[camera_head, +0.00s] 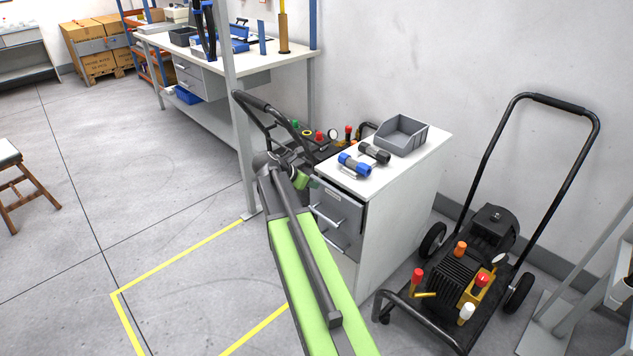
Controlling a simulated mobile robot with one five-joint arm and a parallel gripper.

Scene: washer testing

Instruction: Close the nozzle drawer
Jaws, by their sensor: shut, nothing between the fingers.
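A small white cabinet (392,222) stands against the wall and has grey drawers in its front. The upper drawer (347,211) has a pale bar handle (327,216). I cannot tell from this angle whether it stands slightly out or flush, and its left part is hidden by my arm. A lower grey drawer (335,240) sits under it. The drawers' labels do not show, so I cannot tell which is the nozzle drawer. My gripper (306,178) is shut and empty, close to the upper drawer's top left corner. I cannot tell whether they touch.
On the cabinet top lie a grey bin (402,136), a blue-and-black fitting (354,165) and a dark fitting (374,153). A pressure-washer cart (457,278) stands right of the cabinet, another (318,140) behind it. A grey post (240,150) stands left.

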